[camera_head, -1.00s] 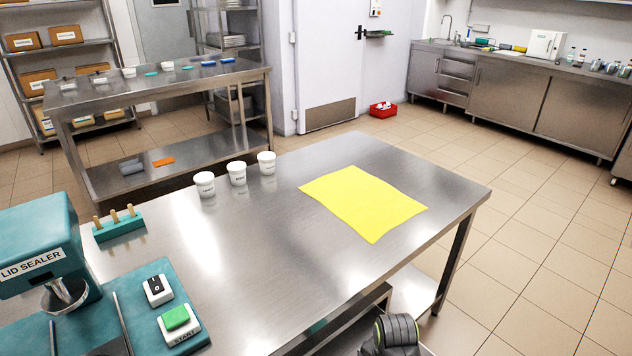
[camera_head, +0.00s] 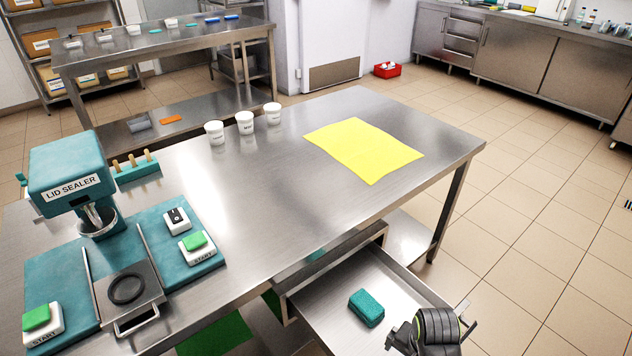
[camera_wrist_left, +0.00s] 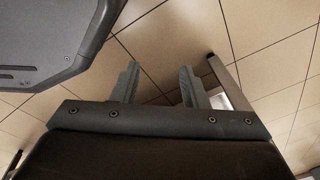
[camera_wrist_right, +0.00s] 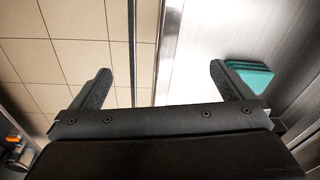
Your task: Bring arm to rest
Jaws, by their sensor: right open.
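My right gripper (camera_head: 430,330) is at the bottom right of the head view, over the front end of an open steel drawer (camera_head: 350,279) under the table. In the right wrist view its fingers (camera_wrist_right: 160,78) are spread with nothing between them. A teal sponge (camera_head: 366,308) lies in the drawer, left of the right gripper in the head view. It shows beyond the right-hand finger in the right wrist view (camera_wrist_right: 250,74). My left gripper is outside the head view. In the left wrist view its fingers (camera_wrist_left: 160,80) are apart and empty, with floor tiles behind.
The steel table (camera_head: 270,190) holds a yellow cloth (camera_head: 364,150), three white cups (camera_head: 245,122) and a teal lid sealer (camera_head: 68,172) at left. Another steel table (camera_head: 165,48) stands behind. Tiled floor (camera_head: 530,200) is clear at right.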

